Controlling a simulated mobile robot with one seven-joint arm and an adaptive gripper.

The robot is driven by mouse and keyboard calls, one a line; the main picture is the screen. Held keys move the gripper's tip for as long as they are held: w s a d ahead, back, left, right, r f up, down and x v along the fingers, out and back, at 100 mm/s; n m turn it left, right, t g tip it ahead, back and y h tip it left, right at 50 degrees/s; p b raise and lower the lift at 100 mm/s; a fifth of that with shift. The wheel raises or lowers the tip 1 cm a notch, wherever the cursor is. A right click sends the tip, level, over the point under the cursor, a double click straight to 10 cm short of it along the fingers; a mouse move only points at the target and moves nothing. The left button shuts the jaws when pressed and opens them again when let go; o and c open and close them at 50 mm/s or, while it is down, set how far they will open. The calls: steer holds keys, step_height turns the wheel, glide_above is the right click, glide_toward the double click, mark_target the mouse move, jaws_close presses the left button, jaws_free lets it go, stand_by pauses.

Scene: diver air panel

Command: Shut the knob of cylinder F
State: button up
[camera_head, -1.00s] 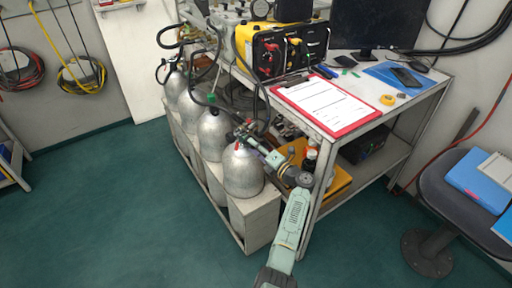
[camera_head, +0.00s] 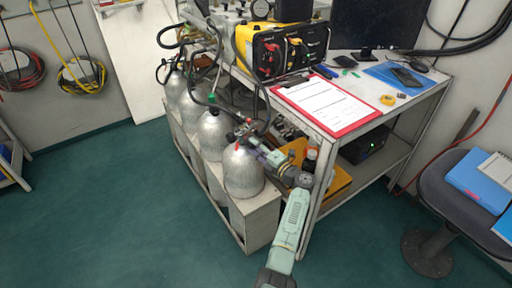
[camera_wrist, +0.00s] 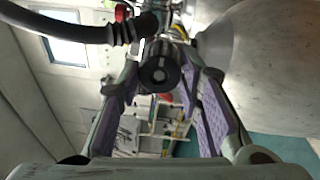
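Several grey gas cylinders stand in a row in a rack beside the bench. The nearest cylinder (camera_head: 242,172) has its valve at my gripper (camera_head: 251,143); I cannot read a letter F on any of them. In the wrist view a round black knob (camera_wrist: 160,66) with a pale centre sits between the tips of my gripper (camera_wrist: 160,78). The two purple-padded fingers stand apart on either side of the knob, with a slight gap seeming to show on the left. The body of a cylinder (camera_wrist: 270,65) fills the upper right of that view.
A black hose (camera_wrist: 60,25) runs past the knob in the wrist view. The bench (camera_head: 345,140) with a red clipboard (camera_head: 325,104) and a yellow panel box (camera_head: 280,48) stands just right of the cylinders. A stool (camera_head: 450,190) is at far right.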

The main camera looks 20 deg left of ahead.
steer(key=o, duration=0.5)
steer(key=shift+v, duration=3.7)
